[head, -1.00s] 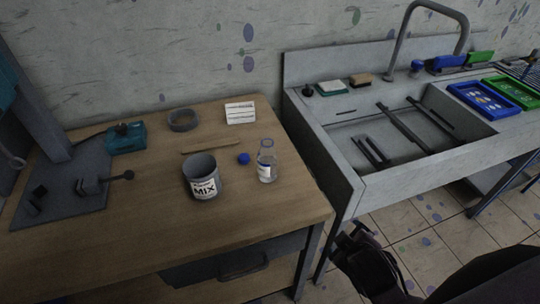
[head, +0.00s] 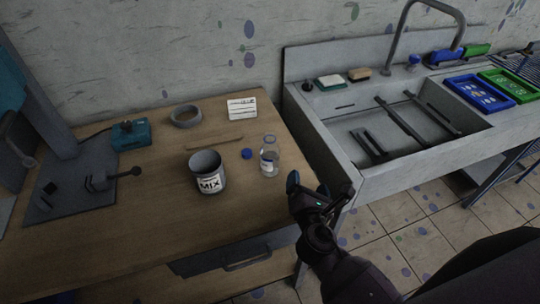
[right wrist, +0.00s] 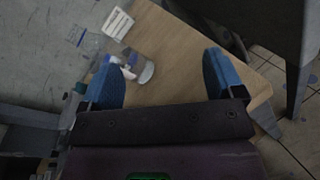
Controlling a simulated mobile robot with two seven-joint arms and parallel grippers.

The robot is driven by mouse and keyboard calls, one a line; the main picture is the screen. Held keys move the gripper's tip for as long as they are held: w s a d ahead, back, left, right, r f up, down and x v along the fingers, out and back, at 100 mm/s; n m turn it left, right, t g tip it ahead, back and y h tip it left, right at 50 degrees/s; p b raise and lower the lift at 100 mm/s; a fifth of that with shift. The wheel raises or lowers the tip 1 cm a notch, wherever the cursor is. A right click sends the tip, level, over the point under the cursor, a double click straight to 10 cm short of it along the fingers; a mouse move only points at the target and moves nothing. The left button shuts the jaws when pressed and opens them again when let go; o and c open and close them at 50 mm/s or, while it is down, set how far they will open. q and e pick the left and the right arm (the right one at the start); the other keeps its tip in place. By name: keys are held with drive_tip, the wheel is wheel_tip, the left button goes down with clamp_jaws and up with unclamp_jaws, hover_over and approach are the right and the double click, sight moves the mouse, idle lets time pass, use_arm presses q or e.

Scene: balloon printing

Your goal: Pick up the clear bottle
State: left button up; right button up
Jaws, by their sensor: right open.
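The clear bottle (head: 269,157) stands upright on the wooden table near its right edge, with a white and blue label. In the right wrist view the bottle (right wrist: 146,70) shows beyond and between the fingers, nearer the left one. My right gripper (head: 308,190) is open and empty, to the right of and in front of the bottle, apart from it. In the right wrist view its two blue fingertips (right wrist: 168,78) are spread wide. My left gripper is not in view.
A grey MIX cup (head: 208,172) and a blue cap (head: 247,154) stand left of the bottle.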

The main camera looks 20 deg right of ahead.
sight(272, 163)
drive_tip(key=w+a+n+y, duration=0.1)
drive_tip(key=a+n, duration=0.1)
drive_tip(key=n, duration=0.1)
drive_tip(key=w+a+n+t+y, duration=0.1)
drive_tip(key=a+n, duration=0.1)
drive_tip(key=n, duration=0.1)
drive_tip(key=w+a+n+t+y, duration=0.1)
drive_tip(key=a+n+y, duration=0.1)
drive_tip(key=n, duration=0.1)
drive_tip(key=shift+a+f, duration=0.1)
drive_tip(key=shift+f, duration=0.3)
drive_tip(key=shift+w+a+n+y, duration=0.1)
drive_tip(key=shift+w+n+y, duration=0.2)
drive_tip(key=shift+w+n, duration=0.1)
drive_tip(key=w, duration=0.4)
drive_tip(key=shift+w, duration=0.5)
drive_tip(key=w, duration=0.5)
drive_tip(key=shift+d+f, duration=0.2)
drive_tip(key=shift+d, duration=0.05)
